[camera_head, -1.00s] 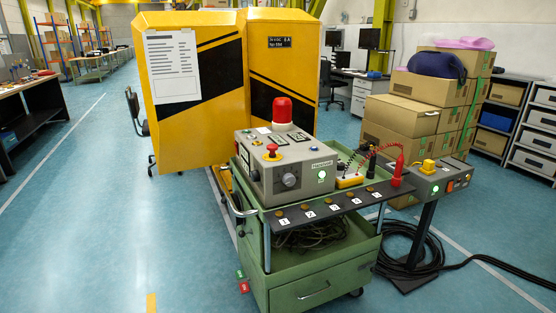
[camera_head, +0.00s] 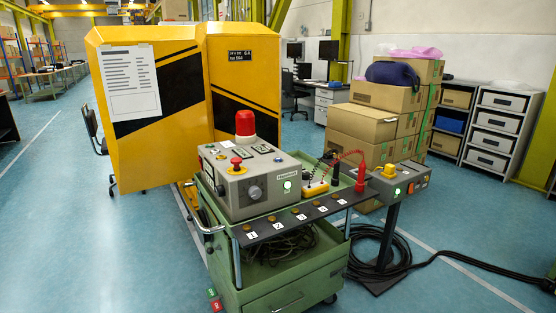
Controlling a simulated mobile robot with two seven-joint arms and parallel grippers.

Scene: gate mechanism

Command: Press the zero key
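No key marked zero can be made out at this size. A grey control box (camera_head: 250,186) sits on the green cart, with a red mushroom button (camera_head: 237,161), a dark knob (camera_head: 255,192), a lit green button (camera_head: 287,186) and small panels on top. Small red and green tags or buttons (camera_head: 214,300) hang at the cart's lower left. Neither of my grippers is in view.
The green cart (camera_head: 285,278) has a black front shelf with numbered labels. A red beacon (camera_head: 245,123) tops the control box. A yellow cabinet (camera_head: 175,150) stands behind. Cardboard boxes (camera_head: 365,125) are stacked at the right. Black cable (camera_head: 445,258) lies on the floor. Floor at left is clear.

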